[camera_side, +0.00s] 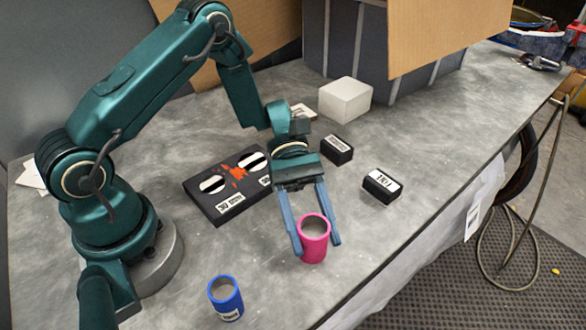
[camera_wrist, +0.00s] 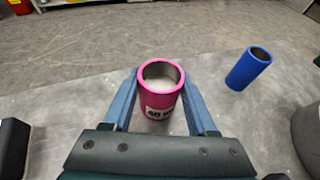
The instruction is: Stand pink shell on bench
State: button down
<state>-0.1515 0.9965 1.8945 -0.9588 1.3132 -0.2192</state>
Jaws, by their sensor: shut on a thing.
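The pink shell (camera_side: 314,246) is an open-topped cylinder, upright, near the front edge of the grey bench (camera_side: 400,240). It also shows in the wrist view (camera_wrist: 158,101), with a pale label on its side and its hollow inside visible. My gripper (camera_side: 317,248) is shut on the pink shell, with one blue finger on each side of it. In the wrist view my gripper's fingers (camera_wrist: 159,95) flank its wall. I cannot tell whether the shell's base touches the bench or hangs just above it.
A blue shell (camera_side: 226,298) stands upright at the front left; it also shows in the wrist view (camera_wrist: 248,69). Two small black labelled blocks (camera_side: 337,150) (camera_side: 382,186) and a white block (camera_side: 345,98) are farther back.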

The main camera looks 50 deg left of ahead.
jog(key=shift+c, duration=1)
grip_release()
jog(key=shift+f, duration=0.1)
jog(key=shift+w+a+r, duration=0.1)
jog(key=shift+a+r, duration=0.1)
jog(key=v, duration=1.2)
jog(key=s+a+r+m+t+y, duration=0.1)
jog(key=s+r+m+t+y, duration=0.7)
jog(key=s+m+t+y, duration=0.2)
jog(key=s+m+y, duration=0.1)
jog(key=m+y, duration=0.1)
jog(key=m, duration=0.1)
jog(key=shift+s+a+r+m+t, duration=0.2)
jog(key=shift+s+r+m+t, duration=0.05)
jog(key=shift+s+m+t, duration=0.05)
